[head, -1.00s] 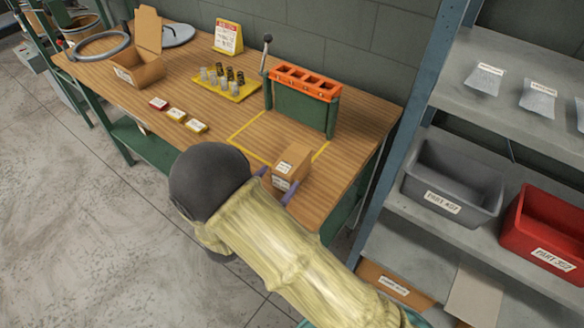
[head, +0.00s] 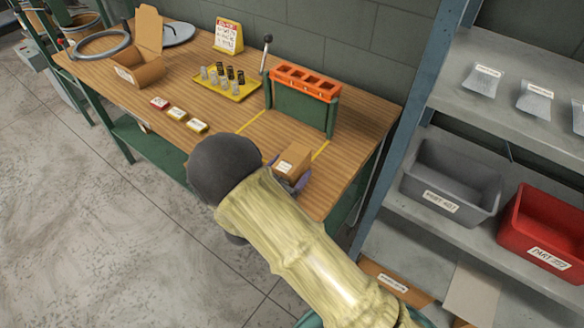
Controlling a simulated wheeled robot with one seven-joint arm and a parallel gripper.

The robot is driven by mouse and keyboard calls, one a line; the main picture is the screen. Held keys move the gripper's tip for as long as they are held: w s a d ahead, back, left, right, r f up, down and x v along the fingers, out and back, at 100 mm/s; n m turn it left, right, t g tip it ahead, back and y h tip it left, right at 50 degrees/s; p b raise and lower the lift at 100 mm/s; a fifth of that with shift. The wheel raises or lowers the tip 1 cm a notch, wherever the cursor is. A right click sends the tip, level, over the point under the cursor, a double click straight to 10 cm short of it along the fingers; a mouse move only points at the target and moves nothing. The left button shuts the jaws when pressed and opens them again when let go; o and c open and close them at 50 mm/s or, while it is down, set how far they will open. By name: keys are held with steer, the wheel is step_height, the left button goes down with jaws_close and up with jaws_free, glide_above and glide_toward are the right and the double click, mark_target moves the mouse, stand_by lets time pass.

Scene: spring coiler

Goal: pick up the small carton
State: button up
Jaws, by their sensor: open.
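The small carton (head: 293,161) is a closed brown box with a white label. It sits on the wooden workbench (head: 215,104) near its front right, by the yellow taped outline. My gripper (head: 288,178) is at the carton's near side, with a purplish finger showing on each side of the carton. The jaws are open. My arm hides the palm and part of the carton's lower front, so I cannot tell whether the fingers touch it.
An orange-topped green fixture (head: 303,95) with a lever stands behind the carton. A yellow tray (head: 226,84) of small cylinders, small labelled boxes (head: 177,113) and an open carton (head: 139,66) are further left. A shelf with a grey bin (head: 450,183) and red bin (head: 545,228) stands right.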

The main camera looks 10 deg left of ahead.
steer(key=shift+w, duration=0.1)
steer(key=c, duration=1.5)
step_height(320, 180, up, 10)
steer(key=shift+r, duration=0.1)
